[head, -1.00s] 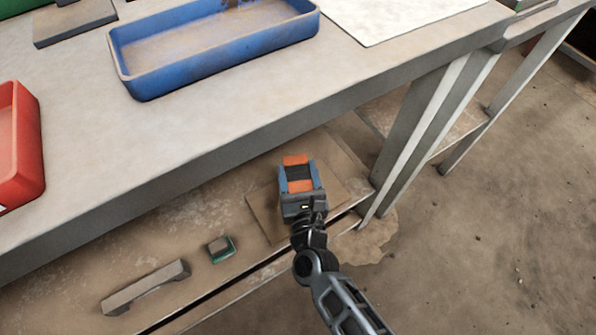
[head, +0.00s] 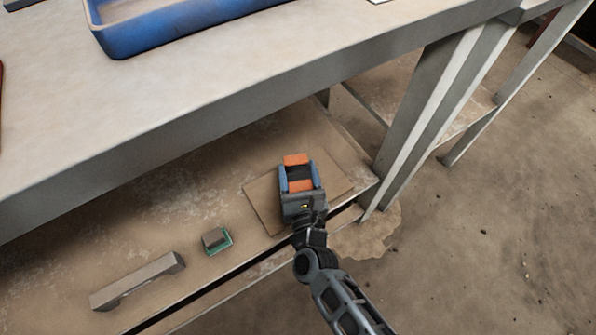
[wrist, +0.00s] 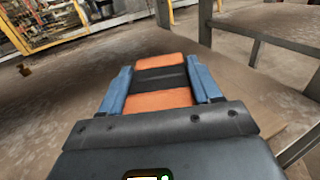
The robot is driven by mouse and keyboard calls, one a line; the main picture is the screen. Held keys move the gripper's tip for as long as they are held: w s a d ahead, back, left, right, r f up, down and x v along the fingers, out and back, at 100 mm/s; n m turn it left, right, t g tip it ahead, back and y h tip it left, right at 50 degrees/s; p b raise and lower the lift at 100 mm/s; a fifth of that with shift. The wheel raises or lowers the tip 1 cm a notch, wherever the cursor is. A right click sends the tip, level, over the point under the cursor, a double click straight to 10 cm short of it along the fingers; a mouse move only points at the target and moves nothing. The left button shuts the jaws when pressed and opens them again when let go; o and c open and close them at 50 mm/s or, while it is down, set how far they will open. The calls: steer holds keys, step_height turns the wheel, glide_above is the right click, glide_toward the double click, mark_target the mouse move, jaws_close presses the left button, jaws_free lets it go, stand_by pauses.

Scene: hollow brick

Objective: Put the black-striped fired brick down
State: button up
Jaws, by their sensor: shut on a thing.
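The black-striped fired brick (head: 297,160) is orange with a black band across its middle. My gripper (head: 298,174) is shut on it, with a blue finger on each side. In the wrist view the brick (wrist: 160,62) lies between the two fingers (wrist: 160,85). In the head view the brick and gripper appear over a flat tan board (head: 262,203) on the lower shelf (head: 165,215). I cannot tell whether the brick touches the board or is above it. The brick's underside is hidden.
A grey bar-shaped piece (head: 138,281) and a small dark block on a green base (head: 216,241) lie on the shelf to the left. The worktop (head: 200,95), with a blue tray (head: 150,38), overhangs the shelf. A table leg (head: 415,120) stands to the right.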

steer(key=shift+f+b, duration=0.55)
steer(key=shift+b, duration=0.1)
steer(key=o, duration=1.5)
steer(key=shift+c, duration=0.2)
steer(key=s, duration=0.2)
steer(key=s+d+p, duration=0.1)
steer(key=s, duration=0.4)
steer(key=shift+s+d+p, duration=0.3)
steer(key=shift+s+p, duration=0.05)
steer(key=shift+s, duration=0.1)
